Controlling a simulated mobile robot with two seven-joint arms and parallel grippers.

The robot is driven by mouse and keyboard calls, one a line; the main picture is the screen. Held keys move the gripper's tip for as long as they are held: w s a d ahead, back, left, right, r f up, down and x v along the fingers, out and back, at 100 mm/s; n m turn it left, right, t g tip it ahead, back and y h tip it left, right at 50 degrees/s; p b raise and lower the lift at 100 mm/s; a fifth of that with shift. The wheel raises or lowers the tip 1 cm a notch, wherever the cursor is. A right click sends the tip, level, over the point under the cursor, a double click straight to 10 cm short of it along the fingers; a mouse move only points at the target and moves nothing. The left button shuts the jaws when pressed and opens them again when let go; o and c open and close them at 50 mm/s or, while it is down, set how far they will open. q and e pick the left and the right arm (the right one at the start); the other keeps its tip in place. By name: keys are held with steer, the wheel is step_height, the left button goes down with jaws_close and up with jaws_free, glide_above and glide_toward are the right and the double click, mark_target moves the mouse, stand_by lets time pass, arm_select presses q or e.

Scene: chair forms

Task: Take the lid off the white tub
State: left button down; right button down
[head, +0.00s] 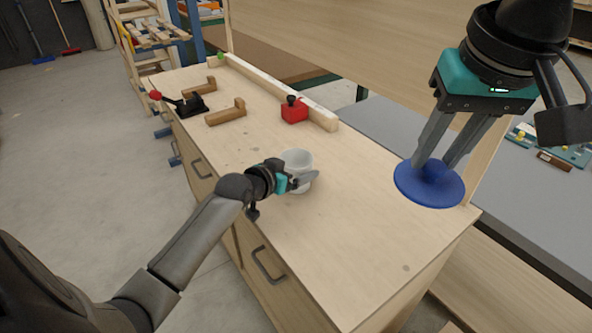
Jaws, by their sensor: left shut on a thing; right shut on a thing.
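The white tub (298,158) stands upright on the wooden workbench top, with its top uncovered. My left gripper (302,183) is shut on the tub's near side, and its fingers cover part of the wall. The blue round lid (412,184) with a knob is apart from the tub, to its right, near the bench's right edge. My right gripper (434,165) comes down from above and is shut on the lid's knob. I cannot tell whether the lid touches the bench or hangs above it.
On the workbench (330,225) a red block with a black knob (294,110), wooden brackets (226,112) and a black clamp with a red tip (186,104) stand towards the back. A wooden rail (275,90) runs along the far edge. The bench's front part is clear.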

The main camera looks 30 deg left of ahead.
arm_select(q)
steer(key=shift+f, duration=0.1)
jaws_free()
